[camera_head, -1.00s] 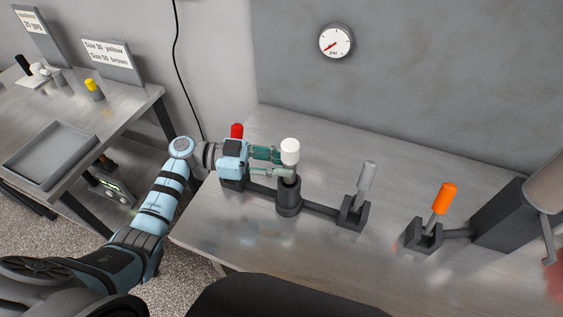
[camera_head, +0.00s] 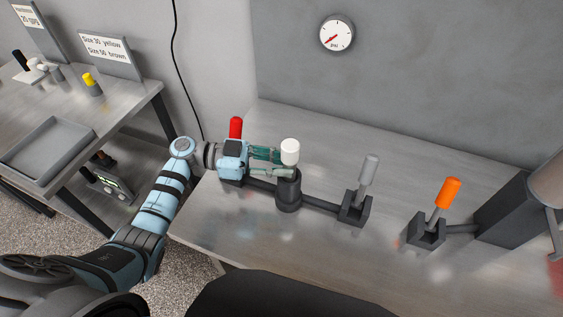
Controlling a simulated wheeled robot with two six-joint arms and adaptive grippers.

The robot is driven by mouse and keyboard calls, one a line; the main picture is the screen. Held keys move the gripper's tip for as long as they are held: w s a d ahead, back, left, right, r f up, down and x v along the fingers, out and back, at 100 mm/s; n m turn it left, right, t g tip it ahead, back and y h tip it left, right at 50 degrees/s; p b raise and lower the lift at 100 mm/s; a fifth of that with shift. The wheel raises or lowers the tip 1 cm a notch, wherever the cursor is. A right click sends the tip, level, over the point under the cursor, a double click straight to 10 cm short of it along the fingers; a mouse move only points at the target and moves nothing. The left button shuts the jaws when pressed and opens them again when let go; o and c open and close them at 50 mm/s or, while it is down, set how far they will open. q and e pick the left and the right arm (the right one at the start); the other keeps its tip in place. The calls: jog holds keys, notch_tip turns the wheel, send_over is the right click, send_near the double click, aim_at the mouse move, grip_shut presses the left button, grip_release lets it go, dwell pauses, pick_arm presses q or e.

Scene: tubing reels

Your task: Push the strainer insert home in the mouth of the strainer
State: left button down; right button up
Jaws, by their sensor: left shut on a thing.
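My left gripper (camera_head: 281,163) comes in from the left and is shut on the strainer insert (camera_head: 290,147), a piece with a white rounded top. The strainer (camera_head: 288,195) is a dark upright cylinder in the pipe line, directly below the insert. The insert stands upright over the strainer's mouth, its lower part at or in the mouth; the fingers partly hide this, so I cannot tell how deep it sits. My right gripper is not in view.
On the line stand a red-handled valve (camera_head: 236,128) behind my left gripper, a grey-handled one (camera_head: 368,172) and an orange-handled one (camera_head: 446,194). A gauge (camera_head: 337,34) hangs on the wall. The left table bears a grey tray (camera_head: 48,178).

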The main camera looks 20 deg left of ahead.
pick_arm(q)
jog(key=shift+f+b, duration=0.45)
jog(key=shift+f, duration=0.2)
jog(key=c, duration=1.3)
grip_release()
jog(key=shift+s, duration=0.1)
jog(key=v, duration=0.8)
jog(key=shift+f, duration=0.1)
